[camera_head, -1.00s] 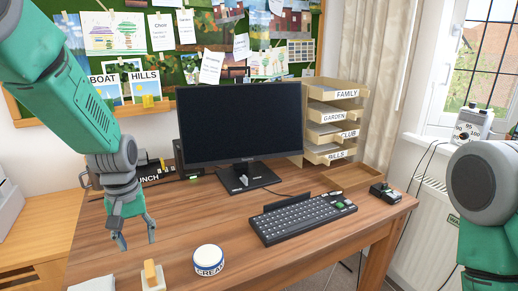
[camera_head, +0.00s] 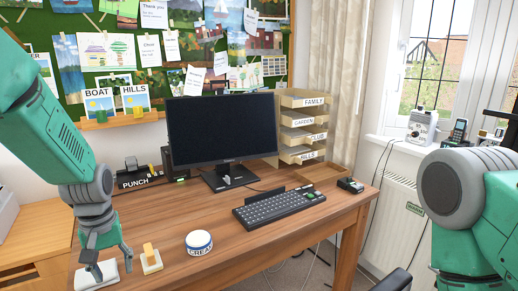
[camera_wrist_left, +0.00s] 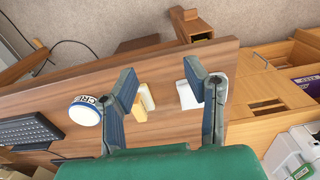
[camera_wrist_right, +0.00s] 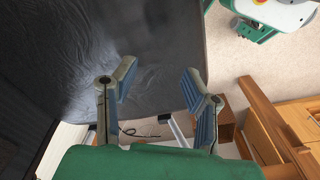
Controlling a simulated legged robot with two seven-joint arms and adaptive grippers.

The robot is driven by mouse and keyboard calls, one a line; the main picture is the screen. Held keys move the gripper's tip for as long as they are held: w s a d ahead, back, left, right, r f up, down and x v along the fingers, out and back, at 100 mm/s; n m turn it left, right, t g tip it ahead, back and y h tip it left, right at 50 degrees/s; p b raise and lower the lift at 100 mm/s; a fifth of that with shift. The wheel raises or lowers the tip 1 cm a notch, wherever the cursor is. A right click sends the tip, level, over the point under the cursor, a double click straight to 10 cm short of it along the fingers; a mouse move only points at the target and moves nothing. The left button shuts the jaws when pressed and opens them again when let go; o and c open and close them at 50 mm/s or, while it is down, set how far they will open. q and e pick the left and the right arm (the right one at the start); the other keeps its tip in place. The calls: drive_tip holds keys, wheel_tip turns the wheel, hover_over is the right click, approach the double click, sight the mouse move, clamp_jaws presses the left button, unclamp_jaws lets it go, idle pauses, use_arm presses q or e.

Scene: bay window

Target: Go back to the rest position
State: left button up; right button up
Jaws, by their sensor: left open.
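My left gripper (camera_head: 110,265) hangs fingers down over the left front part of the wooden desk (camera_head: 225,249). Its two fingers are apart and nothing is between them; it also shows open in the left wrist view (camera_wrist_left: 160,72). In the head view its fingers overlap a white pad (camera_head: 97,275), beside a pale block with a yellow top (camera_head: 151,260). My right gripper (camera_wrist_right: 158,76) is open and empty in the right wrist view, above a dark grey surface and the floor. The head view shows only its arm at the right, not its fingers.
A cream jar (camera_head: 199,244), a keyboard (camera_head: 279,207) and a monitor (camera_head: 221,130) stand on the desk. A letter rack (camera_head: 303,125) is at the back. A radiator (camera_head: 391,232) and a windowsill with devices (camera_head: 421,127) are at the right. Floor shows in front of the desk.

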use_arm(q)
drive_tip(key=s+f+m, duration=0.3)
drive_tip(key=s+f, duration=1.1)
drive_tip(key=f, duration=0.3)
drive_tip(key=s+d+f+m, duration=0.1)
drive_tip(key=s+f, duration=0.1)
drive_tip(key=s, duration=0.5)
drive_tip(key=s+d+f+m, duration=0.2)
drive_tip(key=s+f, duration=0.1)
drive_tip(key=s, duration=0.5)
drive_tip(key=shift+d+m+t, duration=0.3)
use_arm(e)
drive_tip(key=shift+w+f, duration=0.1)
drive_tip(key=shift+w, duration=0.05)
use_arm(q)
drive_tip(key=shift+o, duration=0.3)
drive_tip(key=shift+f, duration=0.1)
